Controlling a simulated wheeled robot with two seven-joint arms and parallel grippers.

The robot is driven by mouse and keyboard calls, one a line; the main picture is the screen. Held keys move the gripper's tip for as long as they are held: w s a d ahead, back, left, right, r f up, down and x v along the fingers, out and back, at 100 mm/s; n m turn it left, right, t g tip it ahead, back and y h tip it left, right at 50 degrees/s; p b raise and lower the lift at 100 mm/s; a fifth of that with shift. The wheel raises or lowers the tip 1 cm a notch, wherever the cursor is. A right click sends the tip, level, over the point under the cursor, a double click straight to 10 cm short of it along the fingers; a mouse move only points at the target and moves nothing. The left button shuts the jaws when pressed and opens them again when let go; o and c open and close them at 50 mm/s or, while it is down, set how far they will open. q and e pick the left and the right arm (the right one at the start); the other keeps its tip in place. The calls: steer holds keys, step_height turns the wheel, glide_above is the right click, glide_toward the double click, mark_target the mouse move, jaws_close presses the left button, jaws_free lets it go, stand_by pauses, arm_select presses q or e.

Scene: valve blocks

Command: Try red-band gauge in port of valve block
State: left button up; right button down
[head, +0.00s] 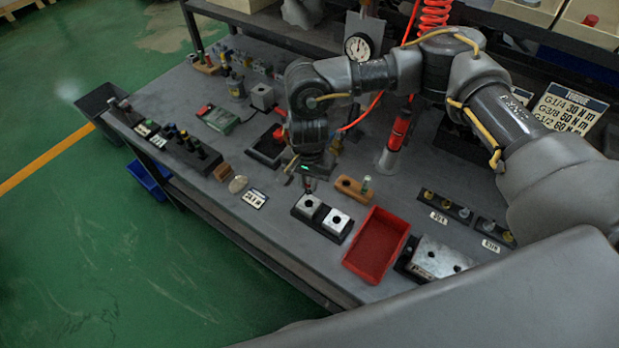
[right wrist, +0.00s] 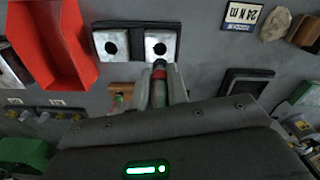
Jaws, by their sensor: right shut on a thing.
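The valve block is a black base carrying two light metal squares, each with a dark round port; it shows in the head view (head: 322,231) and at the top of the right wrist view (right wrist: 110,44). My right gripper (head: 308,184) is above the head view's left-hand square. In the right wrist view my right gripper (right wrist: 160,88) is shut on the red-band gauge (right wrist: 159,75), a slim dark piece with a red band. Its dark tip points at the right-hand square's port there and overlaps that square's lower edge. It looks apart from the port; its height is unclear. My left gripper is out of view.
A red tray (head: 376,246) stands right of the block. A wooden holder (head: 353,189) with an upright piece is just behind it. A label card (head: 254,198) and a round stone-like piece (head: 238,184) lie to the left.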

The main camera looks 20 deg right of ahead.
mark_target(308, 190)
steer(key=shift+f, duration=0.1)
steer(key=shift+f+b, duration=0.6)
steer(key=shift+f, duration=1.35)
steer(key=shift+f+b, duration=0.7)
steer(key=shift+b, duration=0.35)
steer(key=shift+b, duration=0.85)
steer(key=shift+f+b, duration=0.85)
steer(key=shift+b, duration=0.3)
stand_by(2.9)
